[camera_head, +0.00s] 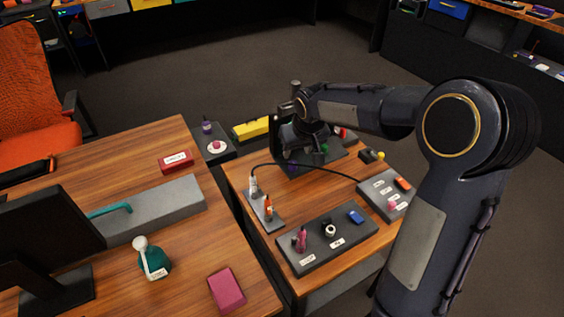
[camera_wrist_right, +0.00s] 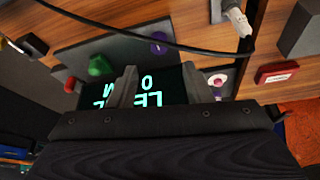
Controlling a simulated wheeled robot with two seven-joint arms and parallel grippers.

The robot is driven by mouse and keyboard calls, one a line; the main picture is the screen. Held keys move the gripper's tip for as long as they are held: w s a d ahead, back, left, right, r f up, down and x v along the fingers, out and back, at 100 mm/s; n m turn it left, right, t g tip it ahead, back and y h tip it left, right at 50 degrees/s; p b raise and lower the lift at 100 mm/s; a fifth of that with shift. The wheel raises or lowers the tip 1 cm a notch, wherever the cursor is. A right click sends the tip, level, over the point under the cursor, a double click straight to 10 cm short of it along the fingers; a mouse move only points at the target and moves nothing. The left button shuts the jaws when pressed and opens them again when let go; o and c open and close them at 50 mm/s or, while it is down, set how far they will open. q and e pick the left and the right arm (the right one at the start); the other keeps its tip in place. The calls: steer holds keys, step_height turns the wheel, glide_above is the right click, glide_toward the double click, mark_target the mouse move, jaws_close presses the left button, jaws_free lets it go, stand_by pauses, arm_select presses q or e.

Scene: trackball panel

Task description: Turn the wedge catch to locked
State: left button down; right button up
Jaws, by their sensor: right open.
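My right gripper (camera_head: 292,146) is over the dark panel at the back of the small wooden table. In the right wrist view its two fingers (camera_wrist_right: 158,84) are apart with nothing between them, in front of a dark screen (camera_wrist_right: 150,92) with cyan letters. A green knob-like piece (camera_wrist_right: 100,66) and a purple round knob (camera_wrist_right: 158,46) stand on the panel beside the fingers, apart from them. The green piece (camera_head: 323,149) also shows in the head view. I cannot tell which part is the wedge catch; the labels are too small to read. My left gripper is not in view.
A front panel (camera_head: 345,242) carries a pink piece (camera_head: 301,240), a black-and-white ring and a blue piece (camera_head: 355,216). Another panel (camera_head: 378,187) is at the right. A black cable (camera_head: 310,168) crosses the table near bottles. A desk with a monitor (camera_head: 40,225) stands left.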

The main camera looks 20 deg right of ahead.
mark_target(293, 163)
steer(key=x, duration=0.7)
steer(key=shift+w+f, duration=0.2)
steer(key=shift+f, duration=0.15)
steer(key=shift+c, duration=0.4)
jaws_close()
steer(key=shift+m+b, duration=0.3)
steer(key=shift+m+h+b, duration=0.35)
steer(key=shift+m+h, duration=0.05)
steer(key=shift+m, duration=0.2)
steer(key=shift+a+m+h+b, duration=0.1)
steer(key=shift+m+h+b, duration=0.4)
steer(key=shift+m, duration=0.7)
steer(key=shift+m+g+h, duration=0.6)
steer(key=shift+m+h, duration=0.1)
steer(key=shift+m, duration=1.6)
